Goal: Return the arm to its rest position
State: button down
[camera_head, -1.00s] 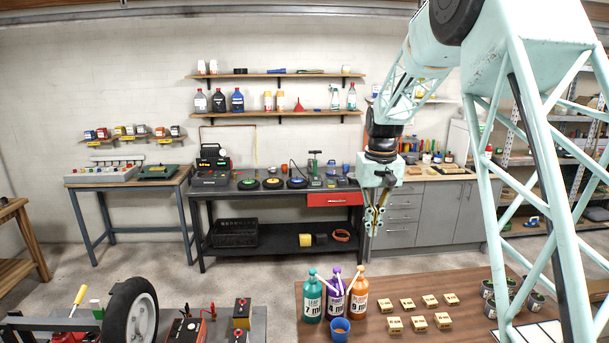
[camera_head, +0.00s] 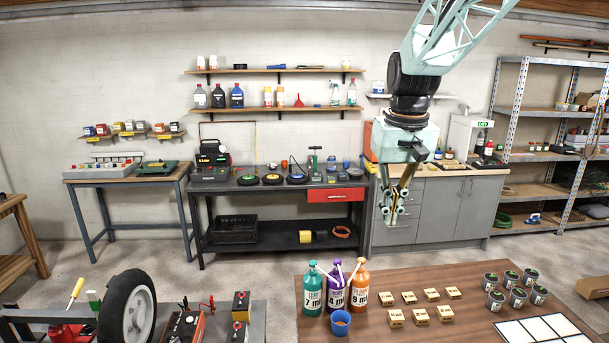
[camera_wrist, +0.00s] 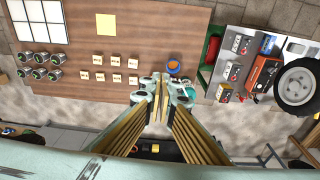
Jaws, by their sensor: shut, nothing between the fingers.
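My gripper (camera_head: 391,208) hangs pointing down from my pale green arm in the head view, in front of the grey cabinets. Its fingers are together and hold nothing. In the wrist view my gripper (camera_wrist: 161,98) is seen from above, with its closed fingertips near the edge of the wooden table. The gripper is apart from everything around it. My arm reaches in from the top right of the head view.
A wooden table (camera_head: 385,330) carries teal, purple and orange bottles, a blue cup (camera_head: 340,322), several small boxes and several dark cans. A black workbench (camera_head: 278,192) stands behind. Grey cabinets (camera_head: 438,213) and metal shelving (camera_head: 497,95) stand at right. A wheel (camera_head: 135,312) is at lower left.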

jog(key=s+f+b, duration=0.2)
jog(key=s+b, duration=0.1)
jog(key=s, duration=1.1)
jog(key=s+f+t+b, duration=0.1)
jog(key=s+f+b, duration=0.1)
jog(key=s, duration=1.2)
jog(key=s+f+t+b, duration=0.1)
jog(key=s+b, duration=0.3)
jog(key=s, duration=1)
jog(key=shift+s+f+m, duration=0.3)
jog(key=shift+s+f, duration=0.05)
jog(key=shift+f, duration=0.15)
